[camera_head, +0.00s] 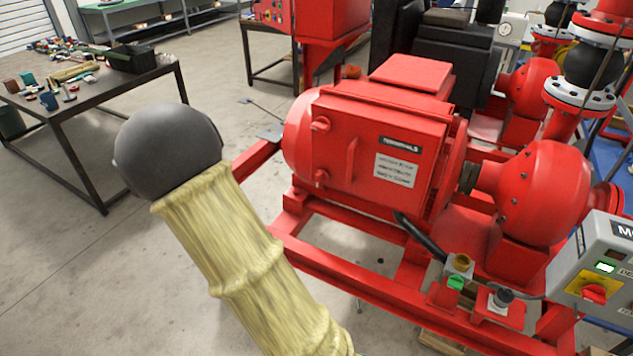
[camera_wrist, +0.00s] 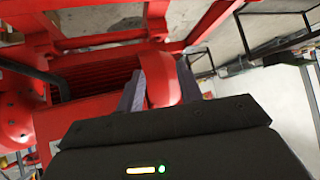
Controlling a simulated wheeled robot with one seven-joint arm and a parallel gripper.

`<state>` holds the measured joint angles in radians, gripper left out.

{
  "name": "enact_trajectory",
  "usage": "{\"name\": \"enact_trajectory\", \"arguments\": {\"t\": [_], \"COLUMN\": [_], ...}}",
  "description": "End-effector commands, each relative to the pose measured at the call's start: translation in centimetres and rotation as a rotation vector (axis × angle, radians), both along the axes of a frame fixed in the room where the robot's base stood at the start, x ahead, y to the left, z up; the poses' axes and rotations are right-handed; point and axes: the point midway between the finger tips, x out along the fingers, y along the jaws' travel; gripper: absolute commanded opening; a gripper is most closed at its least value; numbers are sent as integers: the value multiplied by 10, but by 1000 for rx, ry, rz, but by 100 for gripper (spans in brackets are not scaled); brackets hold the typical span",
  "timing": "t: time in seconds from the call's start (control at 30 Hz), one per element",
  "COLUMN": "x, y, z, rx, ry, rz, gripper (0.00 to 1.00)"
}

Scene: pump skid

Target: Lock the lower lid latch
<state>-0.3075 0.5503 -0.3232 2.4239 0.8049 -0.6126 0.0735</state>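In the head view the red terminal box lid (camera_head: 372,158) is shut against its box, with a handle bar and a label. At its left edge are the upper latch (camera_head: 320,124) and the lower latch (camera_head: 321,176). My gripper is not visible in the head view; only my arm's grey joint and yellow sleeve are. In the wrist view my gripper (camera_wrist: 161,88) has its two grey fingers apart, one on each side of a red rounded part (camera_wrist: 160,78).
The red skid frame (camera_head: 390,300) runs below the motor. A dark cable (camera_head: 420,236) leaves the box near a green button (camera_head: 455,283) and a control box (camera_head: 597,265). A cluttered table (camera_head: 95,103) stands at left. The floor between is open.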

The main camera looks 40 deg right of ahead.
Motion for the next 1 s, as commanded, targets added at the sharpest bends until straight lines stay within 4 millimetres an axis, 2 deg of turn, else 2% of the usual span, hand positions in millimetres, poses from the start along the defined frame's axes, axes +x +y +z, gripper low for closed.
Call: {"name": "enact_trajectory", "arguments": {"t": [0.03, 0.13, 0.2, 0.3, 0.5, 0.8, 1.0], "x": [2, 1, -4, -11, -19, -18, -12], "y": [-15, -44, -59, -70, -76, -76, -92], "z": [-8, -4, 4, 18, 32, 32, 33], "rx": [-81, -260, -387, -533, -643, -638, -638], "ry": [-40, -138, -202, -277, -332, -330, -330], "rz": [-65, -195, -266, -337, -385, -382, -388], "gripper": [36, 36, 36, 36, 36, 36, 36]}}
